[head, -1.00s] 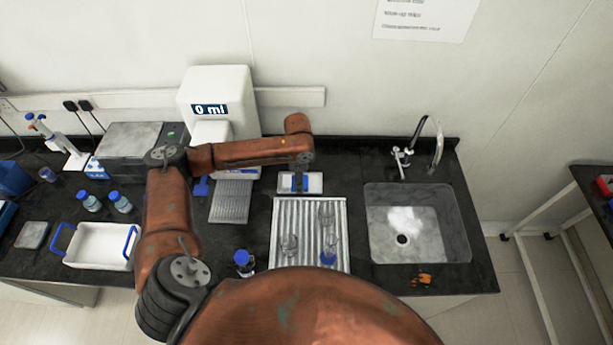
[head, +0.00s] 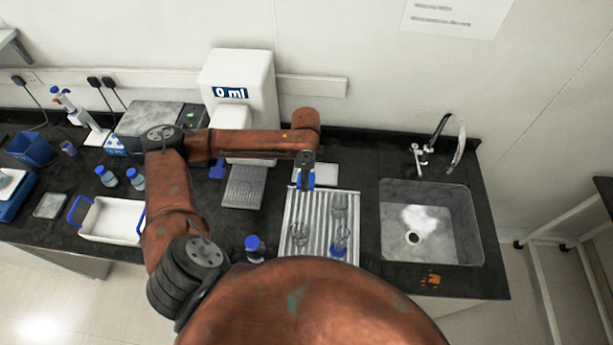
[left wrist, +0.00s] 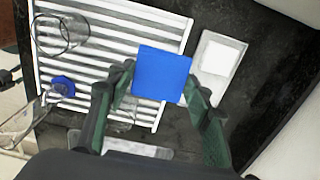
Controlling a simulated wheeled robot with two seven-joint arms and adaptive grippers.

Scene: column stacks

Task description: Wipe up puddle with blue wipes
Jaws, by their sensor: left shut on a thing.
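My left gripper (head: 307,172) is above the back edge of the draining rack, shut on a blue wipe (head: 308,183). In the left wrist view the wipe (left wrist: 163,73) is a flat blue square between the two fingers (left wrist: 160,84). A shallow white box (head: 328,171) lies behind the rack, just right of the gripper; it also shows in the left wrist view (left wrist: 205,72), with a paler patch inside. A small orange patch (head: 428,279) lies on the dark counter in front of the sink; it may be the puddle. My right gripper is out of view.
The ribbed rack (head: 293,212) holds clear glassware, one piece with a blue part. The sink (head: 387,215) and tap (head: 421,158) are to the right. A blue-capped bottle (head: 254,245) stands left of the rack. A white tray (head: 105,240) with blue handles is at the left.

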